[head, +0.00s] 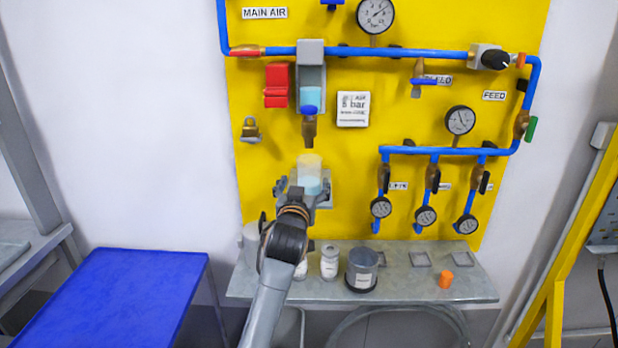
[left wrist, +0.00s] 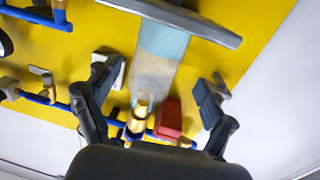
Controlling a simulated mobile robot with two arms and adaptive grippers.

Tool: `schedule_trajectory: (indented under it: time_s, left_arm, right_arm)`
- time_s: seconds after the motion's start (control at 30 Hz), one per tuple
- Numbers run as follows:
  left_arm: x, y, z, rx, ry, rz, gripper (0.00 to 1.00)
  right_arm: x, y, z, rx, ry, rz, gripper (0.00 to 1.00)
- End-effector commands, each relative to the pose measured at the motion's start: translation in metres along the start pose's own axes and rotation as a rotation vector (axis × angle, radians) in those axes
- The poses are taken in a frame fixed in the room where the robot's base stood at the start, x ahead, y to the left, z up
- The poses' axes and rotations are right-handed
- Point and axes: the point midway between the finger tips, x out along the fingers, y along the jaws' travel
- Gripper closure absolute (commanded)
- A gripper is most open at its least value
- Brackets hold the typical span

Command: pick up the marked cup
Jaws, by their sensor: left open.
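In the left wrist view, the cup (left wrist: 158,62) lies between the two spread fingers of my left gripper (left wrist: 157,80), with gaps on both sides. No mark on this cup can be made out. A dark grey cup (head: 361,271) with a white label stands on the shelf. My right gripper is out of view.
The grey shelf (head: 400,288) also holds small labelled white containers (head: 329,262) and an orange piece (head: 446,280). Blue pipes, gauges and valves crowd the yellow panel (head: 270,130). A blue-topped table (head: 130,290) is at the left.

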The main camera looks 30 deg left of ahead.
Motion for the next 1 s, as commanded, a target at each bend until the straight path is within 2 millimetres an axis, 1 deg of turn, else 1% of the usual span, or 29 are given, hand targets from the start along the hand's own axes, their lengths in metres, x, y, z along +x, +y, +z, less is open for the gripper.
schedule_trajectory:
  time_s: [0.07,0.27,0.4,0.5,0.7,0.73,0.77,0.8,0.97,1.0]
  left_arm:
    - [0.006,0.001,-0.001,0.001,0.000,0.000,0.17]
    - [0.032,0.005,0.001,0.002,-0.003,0.000,0.17]
    - [0.047,0.005,0.002,0.000,-0.001,0.000,0.17]
    - [0.051,0.005,0.004,0.001,-0.001,0.000,0.17]
    - [0.052,0.005,0.004,0.000,-0.001,0.000,0.17]
    - [0.052,0.005,0.004,0.000,-0.001,0.000,0.19]
    - [0.051,0.005,0.004,0.000,-0.001,0.000,0.25]
    - [0.051,0.005,0.004,0.000,0.000,0.000,0.33]
    - [0.051,0.005,0.004,0.000,-0.001,0.000,0.66]
    - [0.051,0.005,0.004,0.000,-0.001,0.000,0.74]
  right_arm:
    - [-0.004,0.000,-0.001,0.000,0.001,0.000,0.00]
    - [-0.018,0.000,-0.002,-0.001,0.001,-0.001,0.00]
    - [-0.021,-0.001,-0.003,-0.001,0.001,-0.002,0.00]
    - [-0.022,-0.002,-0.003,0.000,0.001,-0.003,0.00]
    - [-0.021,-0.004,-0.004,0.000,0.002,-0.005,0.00]
    - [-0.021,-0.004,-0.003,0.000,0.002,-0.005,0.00]
    - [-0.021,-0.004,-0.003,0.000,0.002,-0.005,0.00]
    - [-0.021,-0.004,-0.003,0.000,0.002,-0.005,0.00]
    - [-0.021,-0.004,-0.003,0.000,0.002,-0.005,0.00]
    - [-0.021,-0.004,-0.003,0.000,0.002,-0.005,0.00]
